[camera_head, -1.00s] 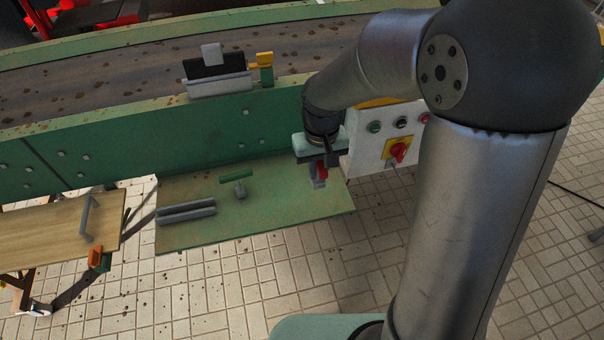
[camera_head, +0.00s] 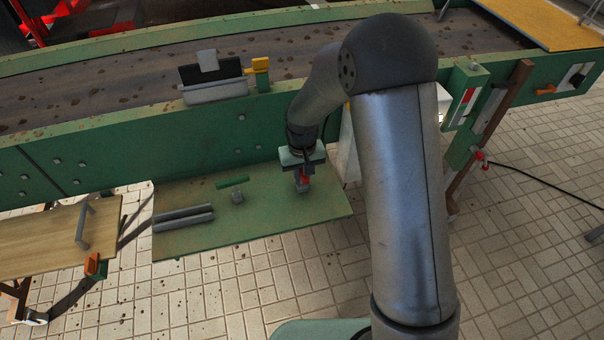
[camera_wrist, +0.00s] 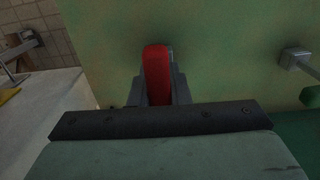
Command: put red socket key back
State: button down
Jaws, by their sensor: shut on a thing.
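My gripper (camera_head: 302,182) is above the right part of the green shelf (camera_head: 270,222) that juts from the conveyor's side. It is shut on the red socket key (camera_wrist: 157,72), whose red handle shows between the two grey fingers in the wrist view. In the head view only a little red shows at the fingers. The lower end of the key is hidden, so I cannot tell whether it touches the shelf. A similar key with a green handle (camera_head: 232,182) stands on the shelf to the left of my gripper; it also shows partly at the right edge of the wrist view (camera_wrist: 310,96).
Grey bars (camera_head: 183,217) lie at the shelf's left. The green conveyor side (camera_head: 150,150) rises behind the shelf. A white box (camera_head: 346,155) stands close to the right of my gripper, mostly hidden by my arm. The shelf's front middle is clear.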

jog(key=c, duration=1.8)
grip_release()
jog(key=shift+f, duration=0.15)
jog(key=o, duration=0.4)
jog(key=shift+o, duration=0.2)
notch_tip(320, 180, up, 11)
jog(key=shift+s+r+p, duration=0.1)
jog(key=shift+r+p, duration=0.2)
jog(key=shift+r, duration=0.5)
